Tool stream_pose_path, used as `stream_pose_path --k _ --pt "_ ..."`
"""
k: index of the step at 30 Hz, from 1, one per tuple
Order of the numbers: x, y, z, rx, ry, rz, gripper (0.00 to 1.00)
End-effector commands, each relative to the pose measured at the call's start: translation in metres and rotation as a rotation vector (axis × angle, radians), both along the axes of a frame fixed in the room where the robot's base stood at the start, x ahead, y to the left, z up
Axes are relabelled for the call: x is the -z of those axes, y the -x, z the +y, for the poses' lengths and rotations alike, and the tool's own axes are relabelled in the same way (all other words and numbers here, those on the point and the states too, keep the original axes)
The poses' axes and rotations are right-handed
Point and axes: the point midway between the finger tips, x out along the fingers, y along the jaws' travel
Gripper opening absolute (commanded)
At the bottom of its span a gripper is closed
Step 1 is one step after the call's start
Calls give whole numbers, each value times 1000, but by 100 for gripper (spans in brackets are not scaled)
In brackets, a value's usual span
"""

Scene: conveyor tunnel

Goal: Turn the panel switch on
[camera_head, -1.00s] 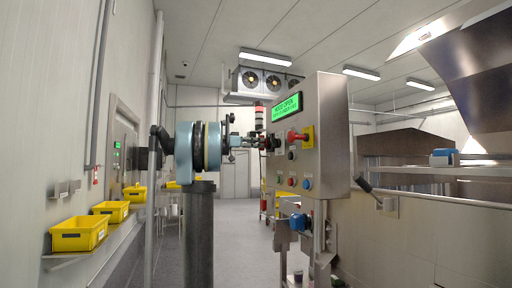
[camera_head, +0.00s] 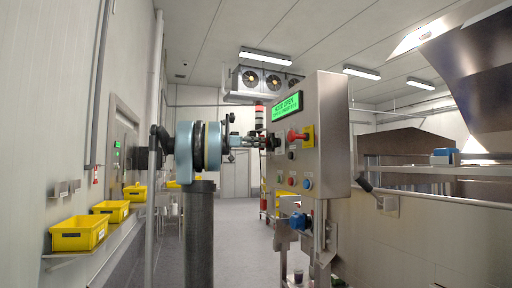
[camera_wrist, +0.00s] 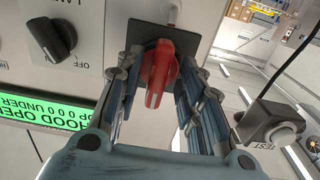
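A steel control panel (camera_head: 327,135) with a green display (camera_head: 287,106) stands right of centre in the head view. My gripper (camera_head: 266,143) reaches it from the left, at its buttoned face. In the wrist view, a red handle (camera_wrist: 160,75) on a dark plate stands between the fingertips of my gripper (camera_wrist: 161,72). The fingers straddle it with thin gaps seeming to show; contact is unclear. A black rotary knob (camera_wrist: 50,38) marked OFF sits beside it. The head view shows a red handle (camera_head: 297,135) on a yellow plate (camera_head: 308,137); whether it is the same one is unclear.
A grey box with a button marked TEST (camera_wrist: 270,125) juts out near the right finger. Several small buttons (camera_head: 306,183) sit lower on the panel. Yellow bins (camera_head: 79,233) line the left wall shelf. A steel rail (camera_head: 440,200) runs along the right.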

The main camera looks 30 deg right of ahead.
Motion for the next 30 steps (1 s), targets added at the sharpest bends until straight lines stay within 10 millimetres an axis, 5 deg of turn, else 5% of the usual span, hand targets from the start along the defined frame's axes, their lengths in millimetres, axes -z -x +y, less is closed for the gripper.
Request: stream_pose_path --k 18,30 --pt "1 -24 92 -3 0 1 35" --pt "1 -30 116 -2 0 1 35"
